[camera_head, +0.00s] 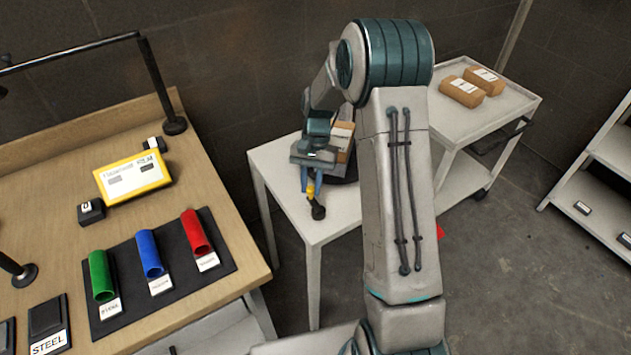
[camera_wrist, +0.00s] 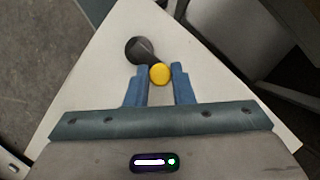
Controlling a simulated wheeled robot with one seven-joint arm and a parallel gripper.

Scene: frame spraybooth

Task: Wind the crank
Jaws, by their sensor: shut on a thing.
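The crank shows a yellow knob (camera_head: 311,188) and a dark rounded part (camera_head: 318,210) over the small white table. In the wrist view the yellow knob (camera_wrist: 160,74) sits between the blue fingertips, and the dark part (camera_wrist: 140,50) lies just beyond it. My gripper (camera_head: 308,180) points down over the white table, and it also shows in the wrist view (camera_wrist: 160,80). Its fingers are shut on the yellow knob. My gripper and arm hide the rest of the crank and how it is mounted.
A brown box (camera_head: 341,135) stands behind my gripper. A wooden bench (camera_head: 215,215) with green, blue and red tubes is at left. A white cart (camera_head: 515,100) with brown packages stands at right.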

